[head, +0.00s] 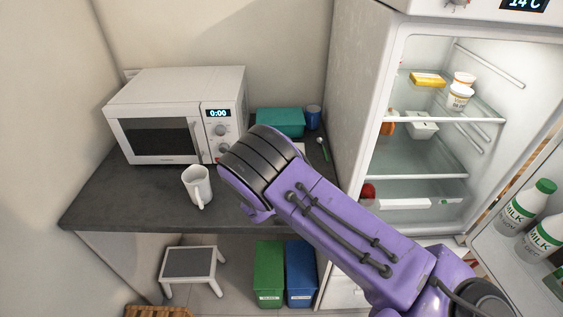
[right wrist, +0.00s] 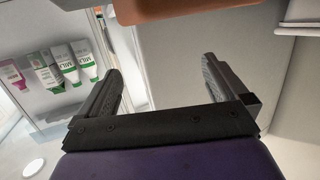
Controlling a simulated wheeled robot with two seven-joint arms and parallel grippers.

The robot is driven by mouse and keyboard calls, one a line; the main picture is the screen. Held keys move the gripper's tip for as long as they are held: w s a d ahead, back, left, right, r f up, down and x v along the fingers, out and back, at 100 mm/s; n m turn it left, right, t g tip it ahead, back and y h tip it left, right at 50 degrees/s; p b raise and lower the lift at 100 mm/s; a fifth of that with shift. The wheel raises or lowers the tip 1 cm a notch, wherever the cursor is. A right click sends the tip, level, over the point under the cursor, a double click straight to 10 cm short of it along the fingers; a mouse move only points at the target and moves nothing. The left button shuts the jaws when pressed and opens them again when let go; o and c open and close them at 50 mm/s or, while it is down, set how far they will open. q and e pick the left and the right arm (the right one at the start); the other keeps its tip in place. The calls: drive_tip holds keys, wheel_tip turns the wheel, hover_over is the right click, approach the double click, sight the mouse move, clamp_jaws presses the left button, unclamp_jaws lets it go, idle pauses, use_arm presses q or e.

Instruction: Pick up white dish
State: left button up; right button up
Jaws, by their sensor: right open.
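A small white dish (head: 422,127) sits on the middle glass shelf of the open fridge in the head view. A bit of another white item shows on the counter behind my right arm, too hidden to identify. My right arm crosses the head view from the lower right, over the counter, and its gripper is hidden there. In the right wrist view my right gripper (right wrist: 160,85) is open, with nothing between its fingers. The dish is not recognisable in that view. My left gripper is in neither view.
A microwave (head: 178,116), white mug (head: 197,186), teal box (head: 280,122) and blue cup (head: 313,117) stand on the dark counter (head: 120,203). The fridge door (head: 490,252) stands open at right with milk bottles (head: 530,218). A step stool (head: 190,264) and bins (head: 270,270) are below.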

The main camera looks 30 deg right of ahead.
drive_tip(key=w+a+r+n+t+y+b, duration=0.1)
drive_tip(key=w+a+n+t, duration=0.2)
drive_tip(key=w, duration=0.6)
drive_tip(key=w+r+n+t, duration=0.25)
drive_tip(key=w+t, duration=0.25)
drive_tip(key=w, duration=0.3)
drive_tip(key=w+d+f+b, duration=0.1)
drive_tip(key=d+b, duration=0.1)
drive_tip(key=w+d+f+b, duration=0.1)
drive_tip(key=d+b, duration=0.1)
drive_tip(key=d, duration=0.1)
drive_tip(key=w+d+f+b, duration=0.2)
drive_tip(key=b, duration=0.1)
drive_tip(key=shift+d+f, duration=0.1)
drive_tip(key=shift+d, duration=0.3)
drive_tip(key=shift+w+d, duration=0.1)
drive_tip(key=shift+d, duration=0.15)
drive_tip(key=shift+y, duration=0.3)
clamp_jaws()
